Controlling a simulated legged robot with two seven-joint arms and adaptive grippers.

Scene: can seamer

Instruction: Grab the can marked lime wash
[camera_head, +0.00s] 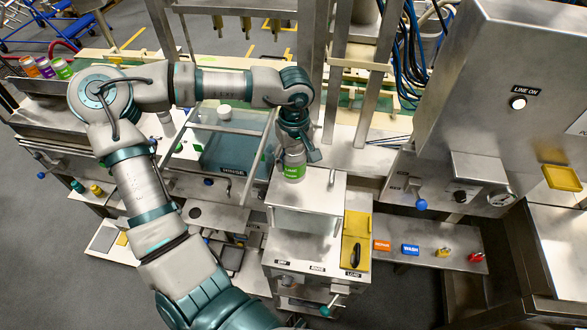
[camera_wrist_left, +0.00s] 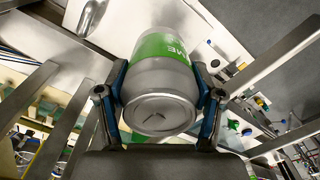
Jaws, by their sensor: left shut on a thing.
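The lime wash can (camera_head: 294,171) is silver with a green label band, and part of the word "LIME" shows on it. My left gripper (camera_head: 296,150) is shut around the can's body from above. In the head view the can is upright at the back edge of a steel box top; I cannot tell whether it touches it. In the left wrist view the can (camera_wrist_left: 161,85) sits between the two blue fingers of the left gripper (camera_wrist_left: 160,95), its silver end facing the camera. My right gripper is not in view.
Several coloured cans (camera_head: 45,68) stand at the far left. A tinted rinse lid (camera_head: 232,150) lies left of the can. A yellow load plate (camera_head: 355,242) is at the front right. A steel cabinet (camera_head: 500,110) with a "LINE ON" light rises on the right.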

